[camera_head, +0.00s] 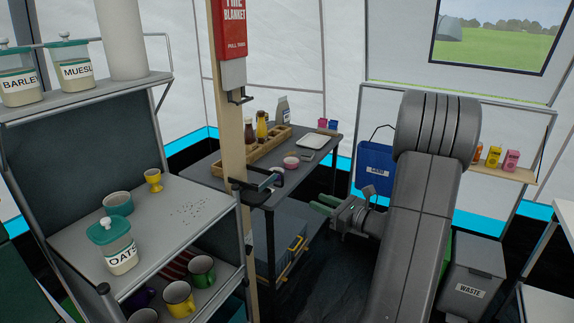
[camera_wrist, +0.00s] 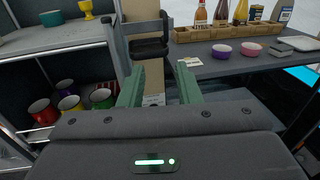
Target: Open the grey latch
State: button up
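My gripper (camera_head: 322,203) has green fingers and is open, with nothing between them. It also shows in the wrist view (camera_wrist: 160,69), its fingers apart and pointing toward the wooden post. A dark grey latch-like fitting (camera_head: 258,184) sticks out from the post beside the table. In the wrist view this fitting (camera_wrist: 150,46) sits on the post, beyond the fingertips and slightly left of centre. My gripper is apart from it, to its right in the head view. I cannot tell the fitting's exact shape or position.
The post (camera_head: 245,145) stands between the shelf unit (camera_head: 165,225) and the dark table (camera_head: 215,170), which bears a wooden crate (camera_head: 240,158) of bottles and bowls. A grey-blue case (camera_head: 283,275) with yellow fittings is under the table. A waste bin (camera_head: 470,290) stands right.

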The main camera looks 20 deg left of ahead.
jog(key=w+p+x, duration=0.1)
jog(key=x, duration=1.3)
jog(key=shift+r, duration=0.6)
grip_shut()
